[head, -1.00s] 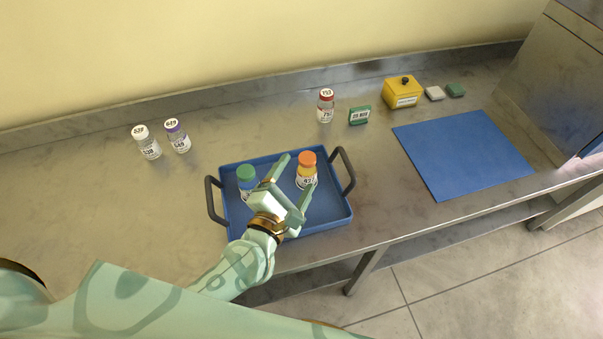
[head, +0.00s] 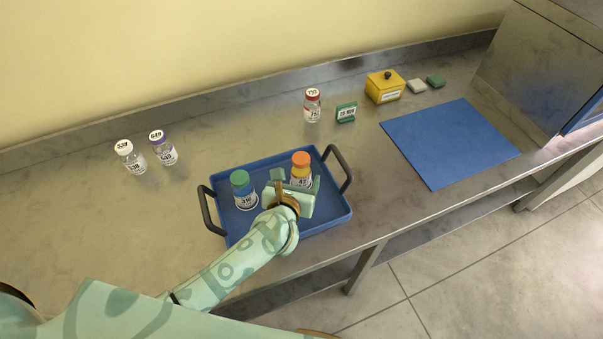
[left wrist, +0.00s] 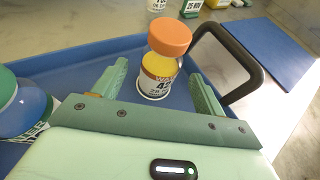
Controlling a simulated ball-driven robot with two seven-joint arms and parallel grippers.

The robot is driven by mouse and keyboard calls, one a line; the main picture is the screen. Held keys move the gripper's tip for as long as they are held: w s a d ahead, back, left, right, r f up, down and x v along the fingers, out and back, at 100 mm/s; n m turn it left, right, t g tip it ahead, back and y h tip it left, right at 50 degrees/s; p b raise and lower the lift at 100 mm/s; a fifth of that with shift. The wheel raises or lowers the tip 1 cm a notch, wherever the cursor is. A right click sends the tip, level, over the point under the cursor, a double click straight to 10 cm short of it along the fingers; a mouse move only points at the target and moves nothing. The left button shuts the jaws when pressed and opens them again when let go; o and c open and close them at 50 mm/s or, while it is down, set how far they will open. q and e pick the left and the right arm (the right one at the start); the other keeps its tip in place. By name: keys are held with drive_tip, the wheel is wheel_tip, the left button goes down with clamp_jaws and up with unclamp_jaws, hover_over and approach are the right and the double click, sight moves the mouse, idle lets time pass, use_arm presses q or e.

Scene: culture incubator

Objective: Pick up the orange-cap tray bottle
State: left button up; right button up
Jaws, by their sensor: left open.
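The orange-cap bottle (head: 301,168), with yellow contents and a white label, stands upright in the blue tray (head: 325,217). It also shows in the left wrist view (left wrist: 160,60). My left gripper (head: 296,183) is open at the bottle's near side. In the left wrist view its two fingers (left wrist: 156,92) point toward the bottle, one on each side of it, with gaps showing; the bottle's base is near the fingertips. A green-cap bottle (head: 243,190) with blue contents stands in the tray to the left of the gripper. My right gripper is not in view.
The tray has dark handles at its left (head: 207,208) and right (head: 341,165) ends. White-cap (head: 130,157) and purple-cap (head: 162,148) bottles stand at left. A red-cap bottle (head: 312,106), green block (head: 346,112), yellow box (head: 384,88) and blue mat (head: 450,143) lie beyond.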

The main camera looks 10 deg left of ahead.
use_arm(q)
drive_tip(key=shift+w+f, duration=0.1)
drive_tip(key=shift+w, duration=0.6)
drive_tip(key=x, duration=0.2)
drive_tip(key=b+x, duration=0.1)
drive_tip(key=x, duration=0.1)
drive_tip(key=shift+w, duration=0.25)
drive_tip(key=shift+r, duration=0.25)
drive_tip(key=c, duration=1.1)
